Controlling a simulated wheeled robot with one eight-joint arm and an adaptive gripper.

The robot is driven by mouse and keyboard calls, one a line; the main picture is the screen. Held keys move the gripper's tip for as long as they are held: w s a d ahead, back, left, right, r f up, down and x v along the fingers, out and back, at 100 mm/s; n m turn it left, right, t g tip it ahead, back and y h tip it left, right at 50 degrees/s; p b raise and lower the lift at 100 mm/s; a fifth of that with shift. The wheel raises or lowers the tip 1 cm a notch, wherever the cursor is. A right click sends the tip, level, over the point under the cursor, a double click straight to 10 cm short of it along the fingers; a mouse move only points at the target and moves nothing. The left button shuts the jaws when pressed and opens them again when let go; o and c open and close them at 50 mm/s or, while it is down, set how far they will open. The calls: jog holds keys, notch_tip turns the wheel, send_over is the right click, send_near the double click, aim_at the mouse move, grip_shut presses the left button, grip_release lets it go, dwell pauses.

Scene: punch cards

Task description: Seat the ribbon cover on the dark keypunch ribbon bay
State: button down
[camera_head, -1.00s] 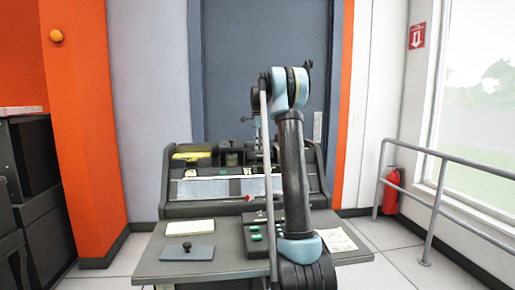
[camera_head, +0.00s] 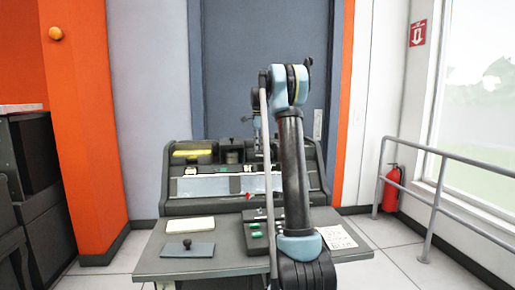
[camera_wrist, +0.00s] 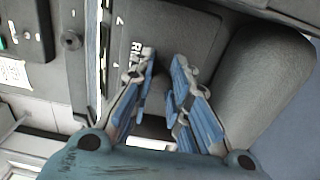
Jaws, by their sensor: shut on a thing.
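In the wrist view my gripper (camera_wrist: 163,65) points at a dark grey flat panel (camera_wrist: 195,35) with white lettering starting "RI" by one finger. The fingers are shut on a dark part between them, which I take to be the ribbon cover's grip; it is mostly hidden. I cannot tell whether the panel is the cover or the machine under it. The ribbon bay cannot be made out clearly, and I cannot tell whether cover and bay touch.
A blue-grey plate with a dark knob (camera_head: 203,250) lies on the desk's front left (camera_head: 155,268), by a cream card stack (camera_head: 190,224). A printed sheet (camera_head: 340,238) lies at the right. The yellow-lit bay (camera_head: 192,153) is at the keypunch's upper left. A railing (camera_head: 440,190) stands right.

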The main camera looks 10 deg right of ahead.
jog(key=shift+f, duration=0.85)
dwell(1.1)
jog(key=c, duration=1)
grip_release()
jog(key=shift+c, duration=0.2)
jog(key=shift+r, duration=0.1)
jog(key=shift+r, duration=4.45)
